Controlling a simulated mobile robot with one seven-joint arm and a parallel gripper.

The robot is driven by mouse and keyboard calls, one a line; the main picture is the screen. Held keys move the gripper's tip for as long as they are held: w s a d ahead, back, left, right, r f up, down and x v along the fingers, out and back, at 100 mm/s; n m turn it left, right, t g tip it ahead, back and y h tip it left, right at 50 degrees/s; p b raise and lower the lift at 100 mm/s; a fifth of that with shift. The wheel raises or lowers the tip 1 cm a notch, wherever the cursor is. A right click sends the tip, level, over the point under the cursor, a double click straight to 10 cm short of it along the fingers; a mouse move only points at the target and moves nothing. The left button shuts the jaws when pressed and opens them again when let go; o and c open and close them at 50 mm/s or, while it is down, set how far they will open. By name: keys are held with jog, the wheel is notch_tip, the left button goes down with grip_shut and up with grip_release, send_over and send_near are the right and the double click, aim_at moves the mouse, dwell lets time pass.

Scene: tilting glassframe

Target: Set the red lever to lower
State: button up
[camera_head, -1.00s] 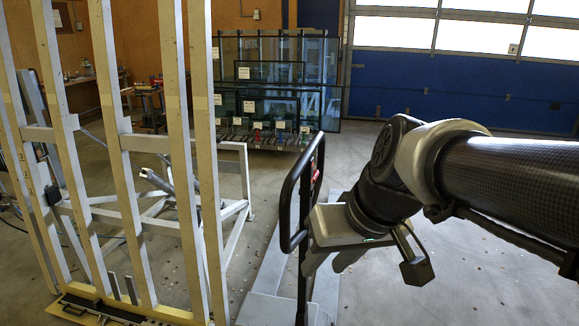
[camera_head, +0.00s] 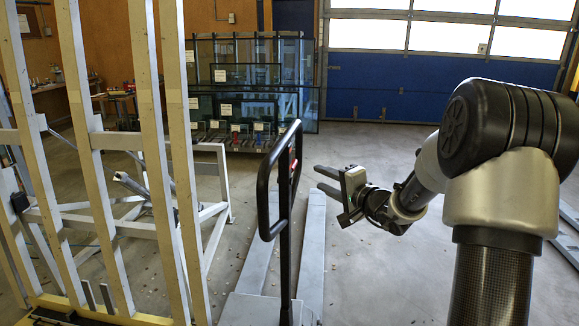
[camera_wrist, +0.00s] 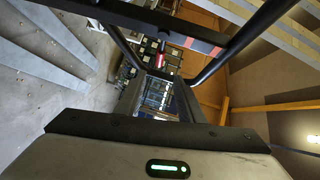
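A black pallet-truck handle (camera_head: 266,190) stands upright as a loop left of centre in the head view. A small red part (camera_head: 293,163), which looks like the red lever, sits inside its upper right side. The handle loop also crosses the wrist view (camera_wrist: 125,48), with a red strip (camera_wrist: 207,47) on its crossbar. The lever's exact position is too small to tell. My gripper (camera_head: 317,179) is to the right of the handle in the picture, with its two fingers apart and pointing left towards it. Nothing shows between the fingers, and they appear clear of the handle.
The grey pallet-truck forks (camera_head: 312,245) extend along the floor beneath my gripper. A tall wooden-slatted frame (camera_head: 158,150) stands close on the left. Glass panes on a rack (camera_head: 250,100) stand at the back. The floor at the right is mostly free.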

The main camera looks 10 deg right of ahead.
aim_at(295, 166)
jog(key=p+x, duration=0.2)
jog(key=x, duration=1.4)
jog(key=shift+w+a+r, duration=0.1)
jog(key=shift+w+a, duration=0.1)
jog(key=shift+c, duration=0.5)
grip_shut()
